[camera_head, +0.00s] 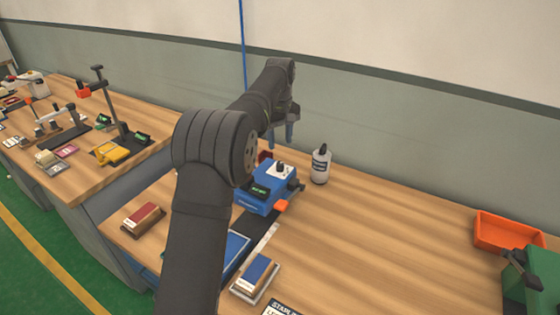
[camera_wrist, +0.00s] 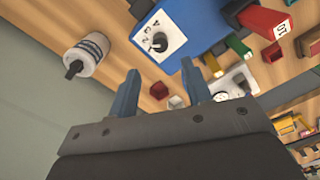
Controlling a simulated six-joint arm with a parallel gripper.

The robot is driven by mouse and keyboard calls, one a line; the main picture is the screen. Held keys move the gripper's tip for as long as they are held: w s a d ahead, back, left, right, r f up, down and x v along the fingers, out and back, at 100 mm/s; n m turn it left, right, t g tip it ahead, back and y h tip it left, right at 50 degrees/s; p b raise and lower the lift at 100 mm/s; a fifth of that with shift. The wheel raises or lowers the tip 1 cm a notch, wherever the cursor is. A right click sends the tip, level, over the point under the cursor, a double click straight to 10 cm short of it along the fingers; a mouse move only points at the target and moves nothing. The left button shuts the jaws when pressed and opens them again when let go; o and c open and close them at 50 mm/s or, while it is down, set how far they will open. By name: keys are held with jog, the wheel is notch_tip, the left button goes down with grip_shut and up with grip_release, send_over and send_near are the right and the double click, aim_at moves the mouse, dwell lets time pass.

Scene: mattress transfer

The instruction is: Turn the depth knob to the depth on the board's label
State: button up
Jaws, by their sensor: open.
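The depth knob (camera_head: 281,167) is a small black knob on a white dial plate on top of a blue machine (camera_head: 256,203). In the wrist view the knob (camera_wrist: 159,43) sits on its white plate with dark marks around it. My gripper (camera_head: 281,136) is above and behind the machine, apart from the knob. In the wrist view my gripper (camera_wrist: 161,82) has its two blue fingers spread with nothing between them. I cannot make out a board label with a readable depth; my arm hides part of the bench.
A white bottle (camera_head: 320,166) stands right of the machine. A blue-topped block (camera_head: 256,277) and a red-topped block (camera_head: 143,217) lie nearer. An orange bin (camera_head: 508,232) is far right. The bench between is clear. Another bench with tools (camera_head: 110,152) is at left.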

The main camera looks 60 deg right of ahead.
aim_at(280, 163)
notch_tip(280, 163, down, 9)
jog(key=shift+r, duration=0.15)
jog(key=c, duration=1)
